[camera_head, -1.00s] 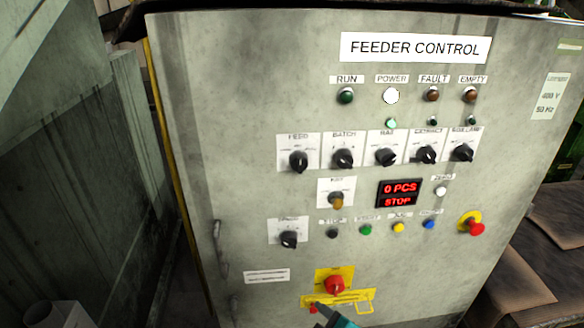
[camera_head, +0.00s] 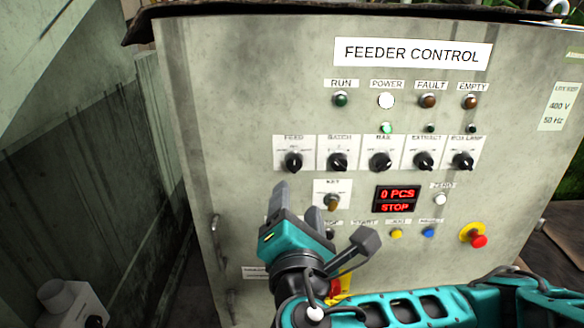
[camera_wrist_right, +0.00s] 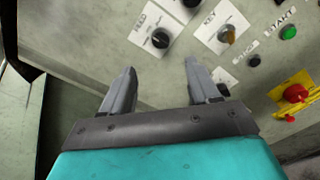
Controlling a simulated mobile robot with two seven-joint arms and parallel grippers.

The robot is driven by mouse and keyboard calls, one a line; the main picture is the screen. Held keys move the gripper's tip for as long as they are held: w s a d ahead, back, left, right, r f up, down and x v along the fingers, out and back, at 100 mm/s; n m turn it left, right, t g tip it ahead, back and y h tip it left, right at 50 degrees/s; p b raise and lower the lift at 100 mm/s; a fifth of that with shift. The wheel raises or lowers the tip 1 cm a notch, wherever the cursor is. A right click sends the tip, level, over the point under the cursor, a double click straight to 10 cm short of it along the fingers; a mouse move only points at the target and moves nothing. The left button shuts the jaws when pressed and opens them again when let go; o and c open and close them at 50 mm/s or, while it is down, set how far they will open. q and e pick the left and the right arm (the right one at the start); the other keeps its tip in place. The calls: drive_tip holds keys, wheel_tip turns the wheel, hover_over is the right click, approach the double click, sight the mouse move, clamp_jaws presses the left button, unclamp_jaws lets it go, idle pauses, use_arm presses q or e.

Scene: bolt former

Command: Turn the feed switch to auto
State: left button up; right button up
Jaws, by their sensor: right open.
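The feed switch (camera_head: 293,162) is a black rotary knob on a white plate, leftmost in the upper knob row of the feeder control panel. It also shows in the right wrist view (camera_wrist_right: 160,38), beyond my fingertips. Its pointer setting is too small to read. My right gripper (camera_head: 297,199) is open and empty, just below the feed switch in the head view. In the right wrist view its fingers (camera_wrist_right: 160,68) are spread, with the knob ahead of the gap and apart from them. My left gripper is not in view.
The batch knob (camera_head: 338,162) and several similar knobs continue the row rightward. The key switch (camera_head: 332,202) is right of my fingers. The display (camera_head: 397,198) reads 0 PCS, STOP. A red emergency button (camera_head: 478,240) is lower right. My right arm hides the lower panel.

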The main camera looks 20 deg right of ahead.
sight(295, 167)
drive_tip(key=x, duration=1)
drive_tip(key=shift+w+d+p, duration=0.1)
drive_tip(key=shift+w+p, duration=0.2)
drive_tip(key=shift+w, duration=0.1)
drive_tip(key=shift+w+d+f, duration=0.1)
drive_tip(key=shift+w+d, duration=0.05)
drive_tip(key=shift+w, duration=0.35)
drive_tip(key=shift+c, duration=0.5)
drive_tip(key=c, duration=0.9)
drive_tip(key=shift+c, duration=0.2)
